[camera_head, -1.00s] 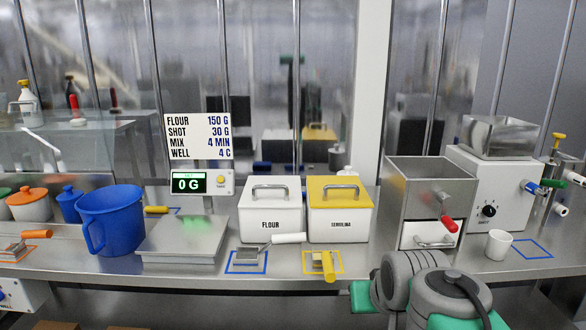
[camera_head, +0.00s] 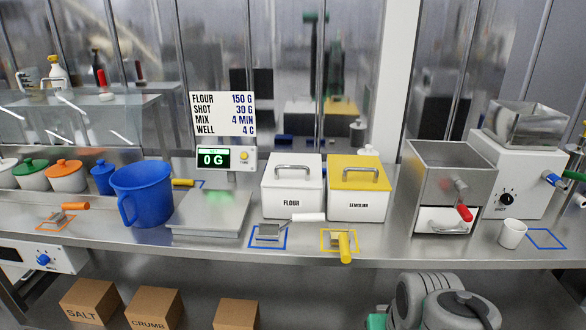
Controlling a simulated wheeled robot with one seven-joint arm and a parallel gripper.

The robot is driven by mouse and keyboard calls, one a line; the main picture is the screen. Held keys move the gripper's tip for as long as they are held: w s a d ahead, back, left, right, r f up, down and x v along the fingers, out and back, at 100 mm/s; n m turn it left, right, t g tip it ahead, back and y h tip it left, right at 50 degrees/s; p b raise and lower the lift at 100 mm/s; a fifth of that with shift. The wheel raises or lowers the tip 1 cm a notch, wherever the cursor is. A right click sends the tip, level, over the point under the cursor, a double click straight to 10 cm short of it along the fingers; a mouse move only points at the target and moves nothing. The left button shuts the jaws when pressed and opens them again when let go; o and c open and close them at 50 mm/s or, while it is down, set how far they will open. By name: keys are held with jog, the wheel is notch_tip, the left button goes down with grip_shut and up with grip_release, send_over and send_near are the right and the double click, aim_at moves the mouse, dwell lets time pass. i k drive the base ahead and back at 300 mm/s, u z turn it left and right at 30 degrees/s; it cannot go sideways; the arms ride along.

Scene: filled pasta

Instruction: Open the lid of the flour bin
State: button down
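The flour bin (camera_head: 290,199) is a white box labelled FLOUR, standing on the steel counter right of the scale. Its white lid (camera_head: 306,174) is on and shut, with a grey metal bar handle (camera_head: 292,168) on top. A grey and green part of my arm shows at the bottom right, below and in front of the counter and apart from the bin. My gripper is not in view.
The semolina bin (camera_head: 357,203) with a yellow lid stands close to the right. A white-handled scoop (camera_head: 270,232) and a yellow-handled scoop (camera_head: 343,242) lie in front. The scale (camera_head: 208,213) and blue jug (camera_head: 142,191) stand left; a steel hopper (camera_head: 445,195) stands right.

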aim_at(294, 162)
jog(key=k, duration=0.65)
jog(key=u, duration=0.65)
jog(key=i, duration=0.55)
jog(key=u, duration=1)
jog(key=i, duration=0.95)
jog(key=z, duration=0.45)
jog(key=i, duration=0.7)
jog(key=z, duration=0.65)
